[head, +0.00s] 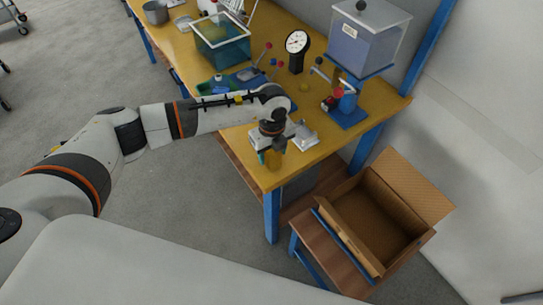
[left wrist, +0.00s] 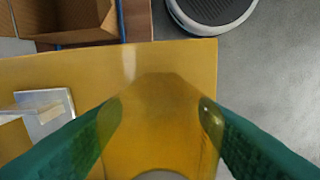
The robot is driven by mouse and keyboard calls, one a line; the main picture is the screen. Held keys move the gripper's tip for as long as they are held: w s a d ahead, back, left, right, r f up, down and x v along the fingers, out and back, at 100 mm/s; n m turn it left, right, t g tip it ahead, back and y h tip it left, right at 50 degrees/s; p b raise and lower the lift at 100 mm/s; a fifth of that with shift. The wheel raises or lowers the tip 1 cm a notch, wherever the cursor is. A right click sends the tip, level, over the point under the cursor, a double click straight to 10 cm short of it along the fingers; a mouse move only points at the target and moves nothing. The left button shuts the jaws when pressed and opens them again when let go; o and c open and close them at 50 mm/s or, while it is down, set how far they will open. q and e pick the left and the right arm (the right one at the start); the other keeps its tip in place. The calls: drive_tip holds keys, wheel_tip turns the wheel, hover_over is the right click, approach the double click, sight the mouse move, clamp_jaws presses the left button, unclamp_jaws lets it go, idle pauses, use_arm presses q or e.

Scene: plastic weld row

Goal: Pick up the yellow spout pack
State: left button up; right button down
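The yellow spout pack (left wrist: 160,120) is amber and see-through. It fills the space between my left fingers in the left wrist view. In the head view it shows as a small yellow shape (head: 274,161) below the left gripper (head: 268,150), over the table's near corner. The green fingertips (left wrist: 160,113) press against both sides of the pack and look yellow through its edges, so the left gripper is shut on it. I cannot tell whether the pack's base touches the yellow tabletop (head: 290,172). My right gripper is in neither view.
A pale, shiny tray (head: 303,136) lies beside the gripper. An open cardboard box (head: 385,215) stands on a lower brown stand beyond the table's edge. A dial gauge (head: 297,42), a clear hopper machine (head: 365,45) and a teal bin (head: 222,50) stand farther back.

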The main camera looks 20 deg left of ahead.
use_arm(q)
drive_tip(key=c, duration=0.6)
drive_tip(key=shift+c, duration=1.1)
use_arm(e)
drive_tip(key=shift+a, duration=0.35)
